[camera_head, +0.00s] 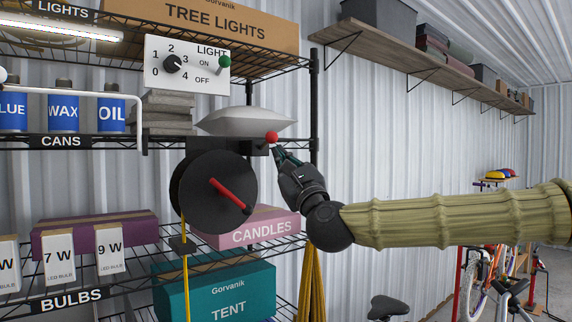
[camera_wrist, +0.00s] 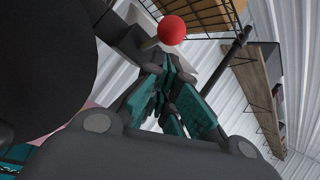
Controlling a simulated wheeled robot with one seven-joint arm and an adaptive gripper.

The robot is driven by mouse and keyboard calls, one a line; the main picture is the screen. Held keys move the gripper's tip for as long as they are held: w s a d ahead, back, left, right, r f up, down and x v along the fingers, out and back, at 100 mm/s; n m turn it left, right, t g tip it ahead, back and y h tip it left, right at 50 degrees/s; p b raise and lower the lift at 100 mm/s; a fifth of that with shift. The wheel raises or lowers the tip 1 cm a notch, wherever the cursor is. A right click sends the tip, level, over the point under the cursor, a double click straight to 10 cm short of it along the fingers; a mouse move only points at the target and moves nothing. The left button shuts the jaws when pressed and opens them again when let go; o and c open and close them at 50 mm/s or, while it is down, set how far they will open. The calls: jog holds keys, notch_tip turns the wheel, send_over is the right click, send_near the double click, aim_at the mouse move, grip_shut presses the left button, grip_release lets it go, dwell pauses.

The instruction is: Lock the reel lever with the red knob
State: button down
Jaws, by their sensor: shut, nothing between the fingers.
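The lever's red knob (camera_head: 271,137) sits at the upper right of the black reel (camera_head: 214,192), below a grey cushion-like object. The reel has a separate red bar (camera_head: 230,195) across its face and a yellow cord hanging below. My gripper (camera_head: 281,155) is shut and empty, its fingertips just below and to the right of the knob. In the wrist view the red knob (camera_wrist: 172,30) on its pale stem is beyond the fingertips of my gripper (camera_wrist: 172,78). I cannot tell whether the fingers touch the stem. The reel (camera_wrist: 45,60) fills the left side there.
A switch panel (camera_head: 187,65) with a dial and a green-knobbed lever stands above the reel. The wire shelf post (camera_head: 314,110) rises right of my gripper. A candles box (camera_head: 262,228) lies behind and below it. A bicycle stands at the far right.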

jog(key=shift+w+d+f+b, duration=0.55)
jog(key=shift+w+f+b, duration=0.4)
jog(key=shift+f+b, duration=0.9)
jog(key=s+d+b, duration=0.4)
jog(key=s+d, duration=0.1)
jog(key=s, duration=0.3)
jog(key=shift+s+r, duration=0.15)
jog(key=shift+s, duration=0.1)
